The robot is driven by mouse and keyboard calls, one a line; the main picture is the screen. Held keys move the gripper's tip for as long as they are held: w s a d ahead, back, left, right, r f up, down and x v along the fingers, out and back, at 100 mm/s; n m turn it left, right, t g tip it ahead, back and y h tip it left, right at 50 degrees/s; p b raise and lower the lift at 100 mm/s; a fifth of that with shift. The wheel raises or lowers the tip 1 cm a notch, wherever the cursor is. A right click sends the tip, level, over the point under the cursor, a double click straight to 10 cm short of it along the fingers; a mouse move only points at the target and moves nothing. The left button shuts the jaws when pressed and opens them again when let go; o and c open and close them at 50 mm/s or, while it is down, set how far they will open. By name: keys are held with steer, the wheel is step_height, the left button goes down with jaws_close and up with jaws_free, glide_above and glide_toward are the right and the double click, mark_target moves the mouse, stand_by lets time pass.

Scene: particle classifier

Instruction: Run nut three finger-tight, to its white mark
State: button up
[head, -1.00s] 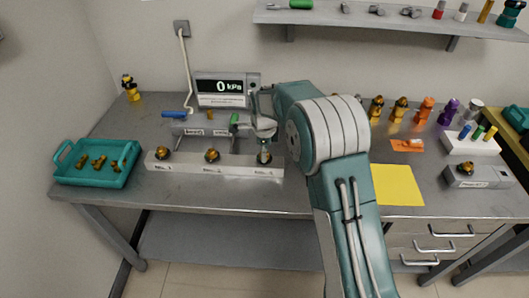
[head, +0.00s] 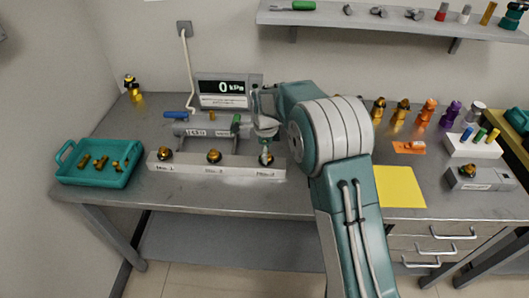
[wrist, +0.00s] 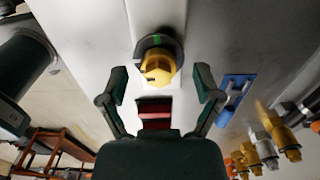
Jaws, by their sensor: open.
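The pale bar (head: 220,172) on the bench carries three brass nuts. The left nut (head: 165,154) and the middle nut (head: 214,156) stand clear. The right-hand nut (head: 266,159), above a label I cannot read surely, sits directly under my gripper (head: 265,144). In the wrist view, my gripper (wrist: 160,78) is open, its two fingers apart on either side and short of a brass nut (wrist: 157,69). That nut sits in a dark ring (wrist: 158,41) with a green mark on it. I cannot make out a white mark.
A gauge display (head: 222,88) reading 0 kPa stands behind a grey cylinder (head: 200,131). A teal tray (head: 70,180) with brass parts is at the left. A yellow sheet (head: 398,187) and coloured fittings (head: 428,112) are at the right.

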step_height(320, 180, up, 12)
steer(key=shift+a+f, duration=0.2)
stand_by(0.4)
steer(key=s+d+r+n+t, duration=0.3)
steer(key=s+d+r+n, duration=0.75)
steer(key=s, duration=0.55)
steer(key=s+d+n+t, duration=0.1)
steer(key=s+d+n, duration=0.1)
steer(key=s, duration=0.4)
steer(key=s+d+n, duration=0.2)
steer(key=s+n, duration=0.1)
steer(key=s, duration=0.3)
steer(key=s+d+f+n+t, duration=0.1)
steer(key=s+d+n, duration=0.2)
steer(key=s, duration=0.3)
steer(key=shift+s+t, duration=0.15)
steer(key=shift+t, duration=0.15)
